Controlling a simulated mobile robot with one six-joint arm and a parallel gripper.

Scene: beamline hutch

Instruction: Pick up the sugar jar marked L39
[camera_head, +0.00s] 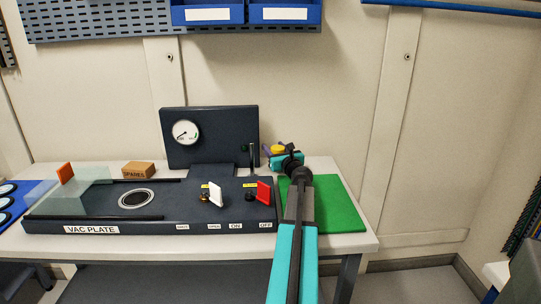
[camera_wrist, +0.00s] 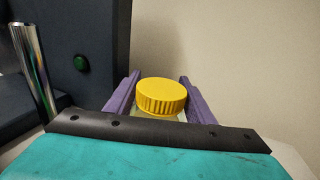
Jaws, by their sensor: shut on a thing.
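A jar with a ribbed yellow lid (camera_wrist: 161,95) sits between the two purple fingers of my gripper (camera_wrist: 160,100) in the wrist view. The fingers are shut on its sides. The jar body is mostly hidden below the lid, and no L39 marking can be read. In the head view the yellow lid (camera_head: 278,149) shows at the back of the bench, right of the dark gauge panel, with my gripper (camera_head: 277,157) around it. My arm hides part of the jar there, and I cannot tell whether it touches the bench.
A dark gauge panel (camera_head: 210,137) stands close left of the jar. The VAC PLATE unit (camera_head: 150,229), with white and red levers, fills the bench's left. A green mat (camera_head: 342,212) lies under my arm. A wall is behind.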

